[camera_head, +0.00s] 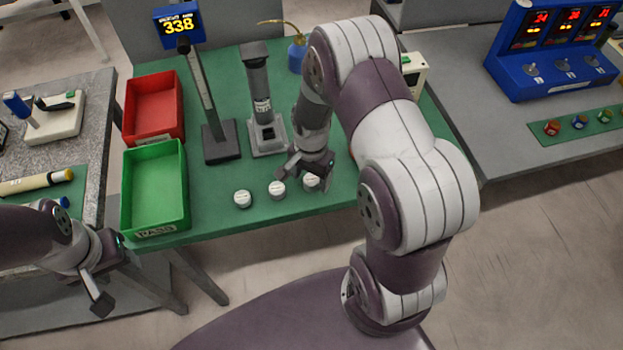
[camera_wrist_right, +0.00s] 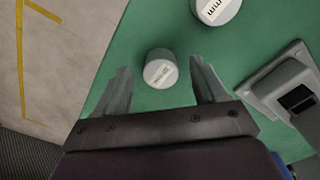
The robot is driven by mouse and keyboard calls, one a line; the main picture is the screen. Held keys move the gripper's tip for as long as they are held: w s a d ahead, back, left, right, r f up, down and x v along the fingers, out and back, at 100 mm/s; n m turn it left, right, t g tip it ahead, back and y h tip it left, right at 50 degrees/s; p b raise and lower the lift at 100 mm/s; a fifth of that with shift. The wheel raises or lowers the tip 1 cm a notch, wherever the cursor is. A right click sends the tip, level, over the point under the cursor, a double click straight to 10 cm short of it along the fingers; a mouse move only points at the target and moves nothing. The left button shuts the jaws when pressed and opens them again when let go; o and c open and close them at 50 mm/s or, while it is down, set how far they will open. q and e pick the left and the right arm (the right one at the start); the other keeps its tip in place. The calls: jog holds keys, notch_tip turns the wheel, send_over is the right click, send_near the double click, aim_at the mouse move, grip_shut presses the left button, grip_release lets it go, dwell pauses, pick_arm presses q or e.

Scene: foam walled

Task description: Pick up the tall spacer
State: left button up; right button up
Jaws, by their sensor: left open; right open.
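Three short, pale round spacers stand in a row near the front edge of the green table: a left one (camera_head: 242,199), a middle one (camera_head: 277,190) and a right one (camera_head: 311,182). The middle one looks the tallest, though the difference is small. My right gripper (camera_head: 307,175) is open above the right spacer and partly covers it. In the right wrist view, one spacer (camera_wrist_right: 160,68) shows between the open fingertips, and a larger-looking one with an "mm" label (camera_wrist_right: 216,8) is cut by the top edge. My left gripper (camera_head: 110,275) is open and empty at the lower left, off the table.
A grey column stand (camera_head: 267,138) stands behind the spacers; its base shows in the right wrist view (camera_wrist_right: 285,90). A dark post with a display (camera_head: 221,142) is left of it. Red (camera_head: 180,130) and green (camera_head: 185,215) trays are at the left.

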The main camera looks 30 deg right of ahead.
jog(key=shift+w+f, duration=0.1)
jog(key=shift+f, duration=0.55)
jog(key=shift+a+r, duration=0.1)
jog(key=shift+c, duration=1)
jog(key=c, duration=1)
